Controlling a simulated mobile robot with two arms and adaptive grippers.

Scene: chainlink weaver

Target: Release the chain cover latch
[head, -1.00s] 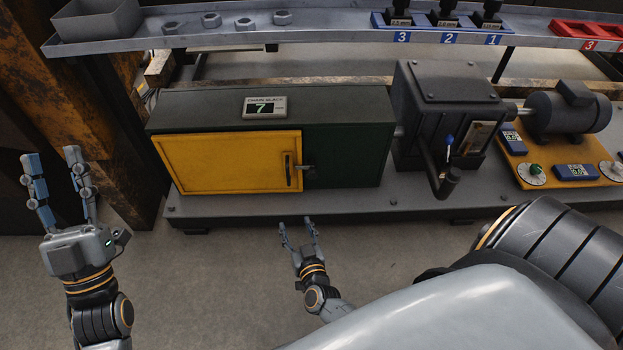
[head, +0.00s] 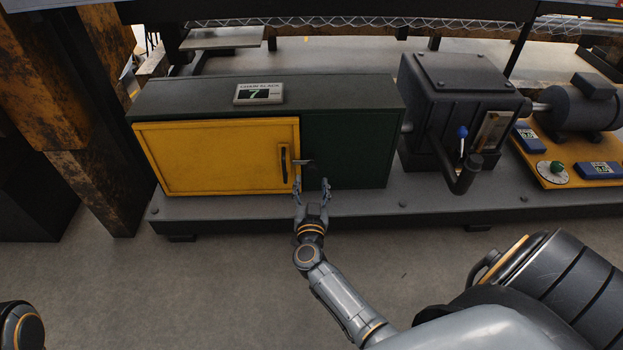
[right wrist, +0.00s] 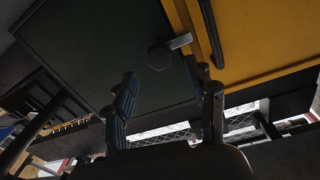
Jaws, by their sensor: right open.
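The yellow chain cover door (head: 215,158) is closed on the front of the dark green housing (head: 345,150). The small latch (head: 306,162) sits at the door's right edge beside the dark vertical handle (head: 284,163). In the right wrist view the latch (right wrist: 170,52) shows as a hexagonal knob with a light lever pointing across the door edge. My right gripper (head: 311,187) is open and empty just below the latch, its fingers pointing at it and apparently not touching it. In the right wrist view, its fingers (right wrist: 167,95) stand apart. My left gripper is out of the picture.
A gearbox (head: 455,110) with a blue-tipped lever stands right of the housing. A motor (head: 580,105) and a yellow control panel (head: 570,165) are further right. The dark base ledge (head: 240,208) runs below the door, with clear floor in front.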

